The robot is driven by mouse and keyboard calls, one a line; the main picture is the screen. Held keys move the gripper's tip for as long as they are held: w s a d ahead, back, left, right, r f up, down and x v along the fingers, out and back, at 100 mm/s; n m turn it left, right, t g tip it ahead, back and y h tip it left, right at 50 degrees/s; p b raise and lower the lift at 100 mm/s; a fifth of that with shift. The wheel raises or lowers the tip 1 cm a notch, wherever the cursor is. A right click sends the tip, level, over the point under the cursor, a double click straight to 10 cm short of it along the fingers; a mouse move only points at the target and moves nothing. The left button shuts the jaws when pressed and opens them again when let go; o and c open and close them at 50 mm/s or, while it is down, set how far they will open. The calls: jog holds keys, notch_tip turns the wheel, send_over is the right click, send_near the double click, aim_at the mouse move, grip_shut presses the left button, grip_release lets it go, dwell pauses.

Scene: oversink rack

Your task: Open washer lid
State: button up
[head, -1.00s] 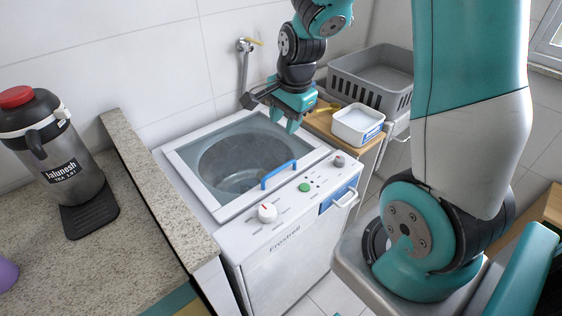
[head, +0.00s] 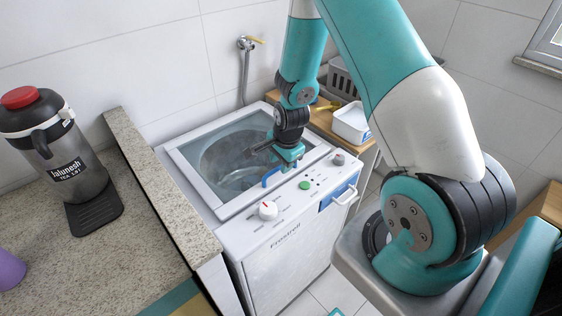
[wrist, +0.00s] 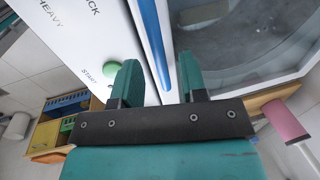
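The white top-load washer (head: 290,215) stands in the middle of the head view. Its lid (head: 190,178) lies flat, a pale frame around a clear window with the drum visible beneath. A blue bar handle (head: 270,179) sits at the lid's front edge. My gripper (head: 288,165) is at the right part of this handle, partly covering it. In the wrist view my gripper (wrist: 160,75) is open, and the blue handle (wrist: 155,35) runs between its two green fingers, with a gap visible on either side. I cannot tell whether either finger touches it.
A granite counter (head: 130,250) with a raised ledge stands left of the washer and holds a drink dispenser (head: 60,150). A white tub (head: 351,122) stands behind right. A wall tap (head: 245,45) is above.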

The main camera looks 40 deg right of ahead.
jog(key=shift+w+f, duration=0.1)
jog(key=shift+f, duration=0.45)
grip_shut()
